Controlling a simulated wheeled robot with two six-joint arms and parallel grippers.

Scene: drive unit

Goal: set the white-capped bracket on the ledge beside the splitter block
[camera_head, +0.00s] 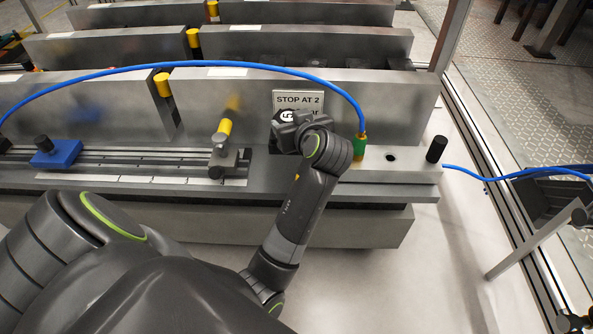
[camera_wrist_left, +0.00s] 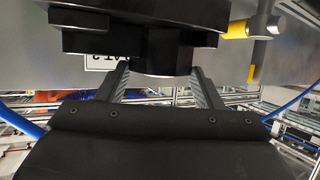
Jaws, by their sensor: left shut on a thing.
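My left gripper (camera_head: 290,133) is in front of the lower part of the "STOP AT 2" sign. My own wrist largely hides its fingers in the head view. In the left wrist view the two ribbed fingers (camera_wrist_left: 160,90) stand on either side of a black, faceted part (camera_wrist_left: 165,48), and the gripper is shut on it. No white cap shows on this part, so I cannot tell whether it is the bracket. A metal block with a hole (camera_head: 390,165) is right of the gripper; I cannot tell if it is the splitter block. My right gripper is out of view.
A black peg (camera_head: 436,148) stands at the right. A yellow-capped metal clamp (camera_head: 222,152) and a blue slider (camera_head: 57,154) sit on the rail. Tall metal plates (camera_head: 255,97) stand behind.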

